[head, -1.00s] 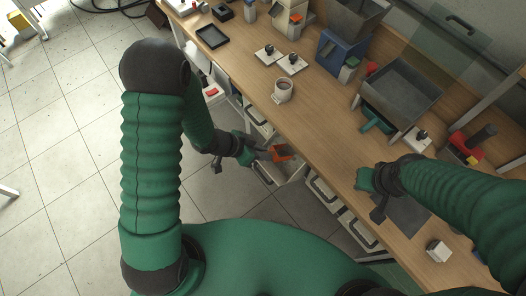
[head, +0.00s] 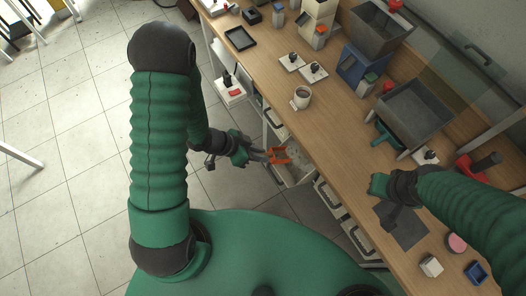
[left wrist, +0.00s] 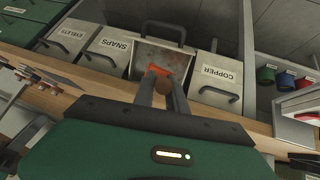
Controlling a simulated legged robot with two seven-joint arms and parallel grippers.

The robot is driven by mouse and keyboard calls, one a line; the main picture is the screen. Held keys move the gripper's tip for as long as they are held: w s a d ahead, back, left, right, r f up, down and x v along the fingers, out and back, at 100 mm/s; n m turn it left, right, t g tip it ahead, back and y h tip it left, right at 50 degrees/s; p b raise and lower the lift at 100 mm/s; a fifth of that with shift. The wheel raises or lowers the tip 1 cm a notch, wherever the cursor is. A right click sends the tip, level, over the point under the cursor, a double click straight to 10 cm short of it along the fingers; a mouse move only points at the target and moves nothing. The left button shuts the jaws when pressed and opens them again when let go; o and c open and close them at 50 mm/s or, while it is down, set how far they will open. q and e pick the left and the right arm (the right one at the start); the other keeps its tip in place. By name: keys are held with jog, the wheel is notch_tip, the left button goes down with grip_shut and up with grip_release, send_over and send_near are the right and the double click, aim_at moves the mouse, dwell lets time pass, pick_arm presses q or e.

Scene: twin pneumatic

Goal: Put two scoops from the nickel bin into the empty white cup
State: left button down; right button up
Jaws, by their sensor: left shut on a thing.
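My left gripper (head: 262,156) is shut on an orange scoop (head: 279,155), held at the pulled-out bin (head: 297,174) on the front of the bench. In the left wrist view the scoop (left wrist: 181,69) shows between the fingertips, in front of the open bin (left wrist: 161,54). This bin sits between bins labelled SNAPS and COPPER; its own label is not visible. Whether the scoop holds anything is unclear. The white cup (head: 301,99) stands upright on the bench; its inside is too small to judge. My right gripper (head: 379,187) is over the bench's front part, its fingers unclear.
Scales (head: 291,62), a black tray (head: 240,39) and grey hoppers (head: 415,107) stand farther back on the bench.

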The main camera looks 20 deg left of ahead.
pick_arm(q)
jog(key=s+a+r+t+h+b, duration=0.1)
jog(key=s+r+t+h+b, duration=0.1)
jog(key=a+r+t+h+b, duration=0.1)
jog(key=r, duration=0.1)
jog(key=shift+s+a+m+t, duration=0.3)
jog(key=shift+s, duration=0.1)
jog(key=shift+s+r+h, duration=0.1)
jog(key=shift+r+h, duration=0.2)
jog(key=shift+r, duration=0.05)
jog(key=shift+d, duration=0.1)
